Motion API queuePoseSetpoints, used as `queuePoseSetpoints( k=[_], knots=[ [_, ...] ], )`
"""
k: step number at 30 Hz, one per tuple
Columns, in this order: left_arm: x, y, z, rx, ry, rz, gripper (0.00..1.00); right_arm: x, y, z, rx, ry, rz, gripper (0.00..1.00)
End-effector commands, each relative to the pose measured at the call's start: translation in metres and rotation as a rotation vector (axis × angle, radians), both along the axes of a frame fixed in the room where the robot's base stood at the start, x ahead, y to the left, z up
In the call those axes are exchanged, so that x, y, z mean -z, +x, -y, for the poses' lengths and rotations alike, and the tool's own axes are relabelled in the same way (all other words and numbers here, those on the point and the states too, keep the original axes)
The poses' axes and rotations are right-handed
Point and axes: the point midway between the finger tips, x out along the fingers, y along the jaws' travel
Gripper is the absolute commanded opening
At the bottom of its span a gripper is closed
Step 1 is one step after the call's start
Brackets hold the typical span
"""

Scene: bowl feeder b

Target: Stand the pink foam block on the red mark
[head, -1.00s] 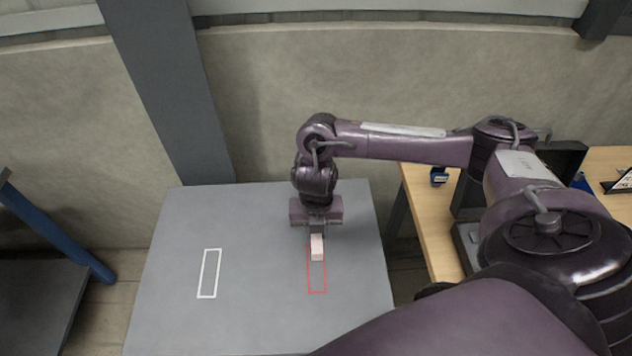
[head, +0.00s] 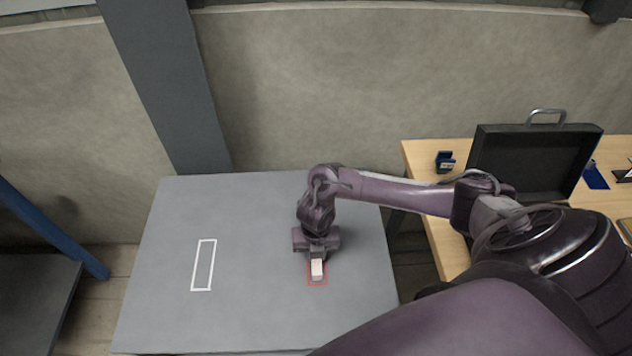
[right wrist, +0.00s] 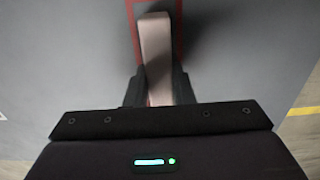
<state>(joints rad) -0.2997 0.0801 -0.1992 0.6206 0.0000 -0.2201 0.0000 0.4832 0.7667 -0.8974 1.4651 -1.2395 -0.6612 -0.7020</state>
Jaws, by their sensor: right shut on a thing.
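My right gripper (head: 317,256) is shut on the block from above. In the right wrist view the block (right wrist: 156,50) runs away from between the two fingers (right wrist: 158,90), and part of the red mark (right wrist: 131,15) shows beside and beyond it. I cannot tell whether the block's bottom touches the table. My left gripper is not in view.
The grey table (head: 255,220) has a white outlined mark (head: 204,265) at the left, empty. The table's middle is clear.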

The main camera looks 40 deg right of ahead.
Motion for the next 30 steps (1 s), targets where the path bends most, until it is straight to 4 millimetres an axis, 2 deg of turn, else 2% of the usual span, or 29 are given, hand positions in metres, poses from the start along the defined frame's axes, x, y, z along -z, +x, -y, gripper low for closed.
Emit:
queuePoseSetpoints(
  k=[10, 11, 15, 24, 27, 30],
  knots=[
    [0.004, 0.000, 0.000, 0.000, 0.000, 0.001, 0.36, 0.004, 0.000, 0.000, 0.000, 0.000, 0.000, 0.00],
    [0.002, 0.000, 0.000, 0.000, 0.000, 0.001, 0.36, 0.003, 0.000, 0.000, 0.000, 0.000, 0.000, 0.26],
    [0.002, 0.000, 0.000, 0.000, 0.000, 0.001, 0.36, 0.002, 0.000, 0.000, 0.001, 0.000, 0.000, 0.44],
    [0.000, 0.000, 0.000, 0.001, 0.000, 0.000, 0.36, 0.000, 0.000, 0.000, 0.001, 0.000, 0.000, 0.44],
    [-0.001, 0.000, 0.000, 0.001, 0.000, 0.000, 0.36, -0.007, 0.001, 0.000, 0.000, 0.001, 0.002, 0.44],
    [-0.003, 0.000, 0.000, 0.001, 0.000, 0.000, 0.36, -0.023, 0.002, 0.001, 0.000, 0.001, 0.004, 0.44]
  ],
)
